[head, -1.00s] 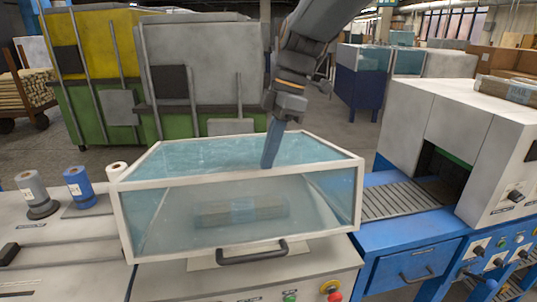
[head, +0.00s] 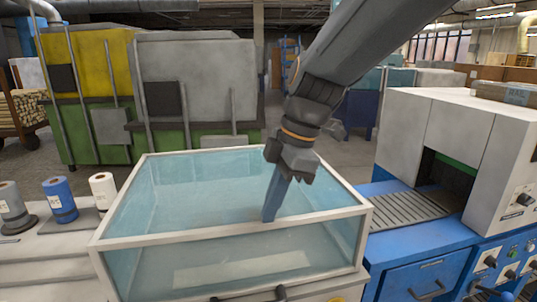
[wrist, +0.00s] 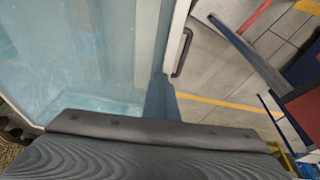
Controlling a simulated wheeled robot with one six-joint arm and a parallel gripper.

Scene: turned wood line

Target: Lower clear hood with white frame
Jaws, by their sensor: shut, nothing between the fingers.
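The clear hood with a white frame (head: 230,233) sits over the counter at the centre of the head view. Its front side is low, with the dark handle (head: 280,293) at the picture's bottom edge. I cannot tell whether its lower rim meets the counter. My gripper (head: 269,217) is shut and empty. Its blue fingers point down at the front top edge of the hood, seemingly touching it. In the wrist view, the fingers (wrist: 160,98) lie by the white frame (wrist: 177,35), with the hood's handle (wrist: 182,52) beyond. The hood's contents are unclear.
Several spools, including a blue one (head: 60,200), stand left of the hood. A blue roller conveyor (head: 420,206) and a white machine (head: 445,145) are close on the right. Open floor shows in the wrist view (wrist: 225,65).

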